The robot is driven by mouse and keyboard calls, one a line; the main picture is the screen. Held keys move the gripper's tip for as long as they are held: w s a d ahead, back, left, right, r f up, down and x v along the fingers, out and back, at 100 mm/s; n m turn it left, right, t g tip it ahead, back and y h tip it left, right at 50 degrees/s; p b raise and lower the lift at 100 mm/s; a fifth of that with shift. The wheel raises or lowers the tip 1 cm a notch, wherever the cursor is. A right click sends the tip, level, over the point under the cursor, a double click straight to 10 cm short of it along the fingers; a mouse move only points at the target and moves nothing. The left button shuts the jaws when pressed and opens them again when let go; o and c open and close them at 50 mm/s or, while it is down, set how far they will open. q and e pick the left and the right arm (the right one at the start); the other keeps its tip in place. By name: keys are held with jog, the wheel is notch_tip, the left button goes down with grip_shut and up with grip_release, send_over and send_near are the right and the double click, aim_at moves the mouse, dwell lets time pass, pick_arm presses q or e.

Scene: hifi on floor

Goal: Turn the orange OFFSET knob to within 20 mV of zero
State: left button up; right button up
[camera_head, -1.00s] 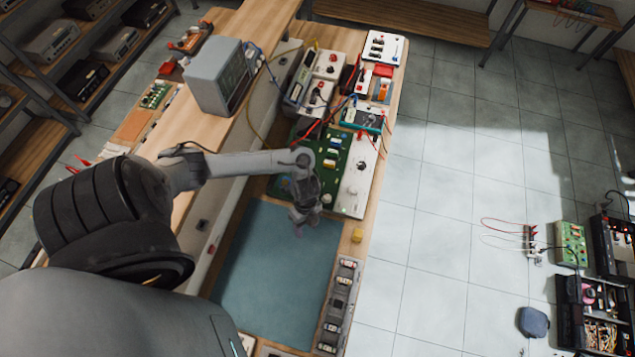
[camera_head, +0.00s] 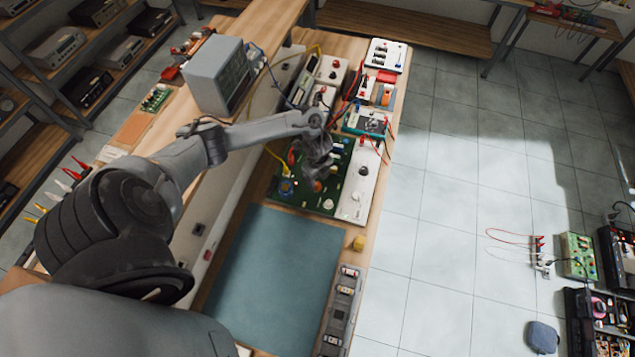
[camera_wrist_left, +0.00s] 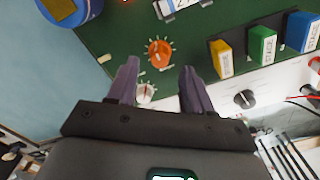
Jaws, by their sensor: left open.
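The orange knob (camera_wrist_left: 160,52) is on a green circuit board (camera_wrist_left: 125,30), ringed by pale tick marks, with a light pointer line. In the head view it shows as a small orange spot (camera_head: 318,186) just below my gripper. My left gripper (camera_wrist_left: 156,70) is open and empty. Its two dark fingers point toward the board, one to each side of the orange knob's line, with the knob just beyond the tips; no contact shows. A white knob (camera_wrist_left: 146,92) shows between the fingers. In the head view the left gripper (camera_head: 318,158) hangs over the board. No readable voltage shows.
Yellow, green and blue blocks (camera_wrist_left: 262,45) stand on the board to the right. A white panel with a black knob (camera_wrist_left: 244,99) borders it. A blue round part (camera_wrist_left: 70,8) is at upper left. Red leads and instruments lie beyond; the blue mat (camera_head: 275,265) is clear.

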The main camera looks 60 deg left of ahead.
aim_at(317, 184)
pick_arm(q)
jog(key=shift+f, duration=1.75)
grip_shut()
